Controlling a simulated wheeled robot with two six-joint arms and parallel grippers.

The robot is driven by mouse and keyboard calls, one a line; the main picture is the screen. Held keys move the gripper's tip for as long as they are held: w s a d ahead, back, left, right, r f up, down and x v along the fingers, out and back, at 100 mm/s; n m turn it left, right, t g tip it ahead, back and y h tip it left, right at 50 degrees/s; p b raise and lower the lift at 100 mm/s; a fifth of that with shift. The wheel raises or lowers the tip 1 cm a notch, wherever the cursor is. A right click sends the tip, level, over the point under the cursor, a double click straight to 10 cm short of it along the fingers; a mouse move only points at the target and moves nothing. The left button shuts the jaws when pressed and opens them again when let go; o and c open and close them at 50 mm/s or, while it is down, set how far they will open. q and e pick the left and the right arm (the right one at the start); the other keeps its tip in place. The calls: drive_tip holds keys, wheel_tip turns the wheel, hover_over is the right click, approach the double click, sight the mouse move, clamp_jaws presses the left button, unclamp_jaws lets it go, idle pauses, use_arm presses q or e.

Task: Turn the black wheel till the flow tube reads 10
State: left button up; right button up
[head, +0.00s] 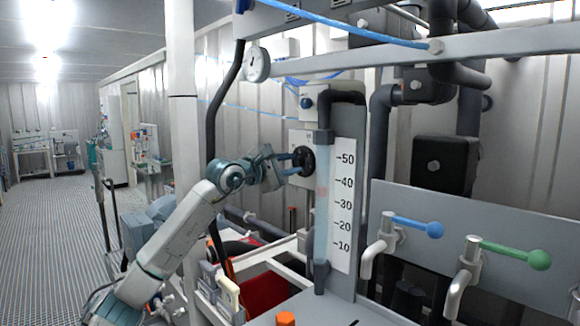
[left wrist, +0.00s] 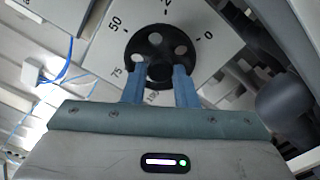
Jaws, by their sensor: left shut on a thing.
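The black wheel (head: 307,158) sits on a white plate left of the flow tube. It also shows in the left wrist view (left wrist: 152,45), a round black disc with pale holes in front of a dial marked 0, 50 and 75. My left gripper (head: 291,161) reaches it from the left and is shut on it; its blue fingers (left wrist: 160,80) lie over the wheel's lower part. The flow tube (head: 322,225) stands upright beside a white scale (head: 344,215) marked 10 to 50. A faint reddish float (head: 322,190) shows roughly between 30 and 40. My right gripper is out of view.
A blue-knobbed lever (head: 415,226) and a green-knobbed lever (head: 512,253) stick out at the right. A round gauge (head: 257,64) hangs above the wheel. Dark pipes run behind. An orange knob (head: 286,319) is at the bottom.

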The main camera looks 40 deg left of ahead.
use_arm(q)
drive_tip(key=m, duration=0.4)
drive_tip(key=shift+m, duration=0.3)
drive_tip(key=m, duration=0.5)
drive_tip(key=shift+p, duration=0.35)
drive_tip(key=m, duration=0.6)
drive_tip(key=shift+p, duration=0.4)
drive_tip(key=m+p, duration=0.1)
drive_tip(key=m, duration=0.3)
drive_tip(key=shift+d+m+p, duration=0.1)
drive_tip(key=shift+m+p, duration=0.45)
drive_tip(key=shift+m, duration=0.65)
drive_tip(key=m+p, duration=0.2)
drive_tip(key=p, duration=0.3)
drive_tip(key=shift+r+m, duration=0.1)
drive_tip(key=shift+m, duration=0.3)
drive_tip(key=shift+f+m+p, duration=0.2)
drive_tip(key=shift+m+p, duration=0.2)
drive_tip(key=shift+p, duration=0.45)
